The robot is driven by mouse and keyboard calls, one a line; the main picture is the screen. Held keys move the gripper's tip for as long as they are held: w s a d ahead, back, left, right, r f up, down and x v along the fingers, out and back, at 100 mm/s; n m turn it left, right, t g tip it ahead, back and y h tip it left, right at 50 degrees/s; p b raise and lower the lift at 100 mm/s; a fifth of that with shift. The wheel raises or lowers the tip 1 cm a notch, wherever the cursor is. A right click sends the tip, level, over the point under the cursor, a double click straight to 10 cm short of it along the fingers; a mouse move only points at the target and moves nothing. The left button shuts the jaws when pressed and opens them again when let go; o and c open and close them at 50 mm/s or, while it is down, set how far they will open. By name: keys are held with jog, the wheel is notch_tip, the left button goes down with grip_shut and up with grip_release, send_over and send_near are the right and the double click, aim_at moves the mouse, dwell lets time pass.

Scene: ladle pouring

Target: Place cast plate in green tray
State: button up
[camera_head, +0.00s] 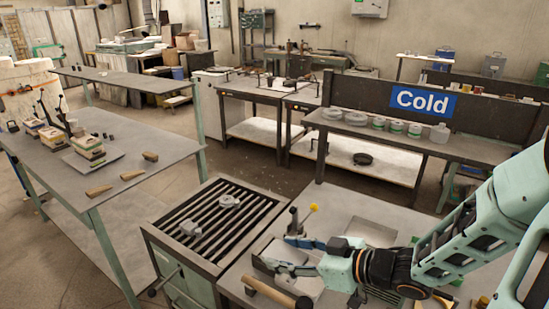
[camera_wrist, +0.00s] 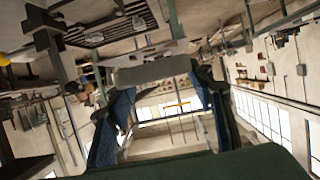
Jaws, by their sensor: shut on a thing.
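My gripper (camera_head: 283,257) is at the front middle of the head view, over the near metal table, with its fingers pointing left. It is shut on a grey piece, probably the cast plate. In the wrist view the piece shows as a rounded grey bar (camera_wrist: 152,70) between the two blue-sided fingers. In the head view the fingers mostly hide it, and I cannot tell its full shape or its height above the table. I cannot pick out the green tray with certainty in either view.
A slatted grate (camera_head: 215,222) left of the gripper bears two grey cast pieces. A dark stand with a yellow knob (camera_head: 314,208) rises just behind the gripper. A wooden-handled tool (camera_head: 270,292) lies in front. A flat grey plate (camera_head: 370,231) lies behind my arm.

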jog(key=w+d+r+m+t+h+p, duration=0.1)
jog(key=w+d+r+m+t+h, duration=0.1)
jog(key=w, duration=0.3)
jog(key=w+d+r+m+t+h, duration=0.2)
jog(key=w+d+r+m+h, duration=0.2)
jog(key=w+m+h, duration=0.1)
jog(key=w+d+r+m+t+h+p, duration=0.1)
jog(key=w+d+r+m+h, duration=0.3)
jog(key=w, duration=0.3)
jog(key=shift+t+p, duration=0.3)
jog(key=shift+t, duration=0.1)
jog(key=shift+f, duration=0.1)
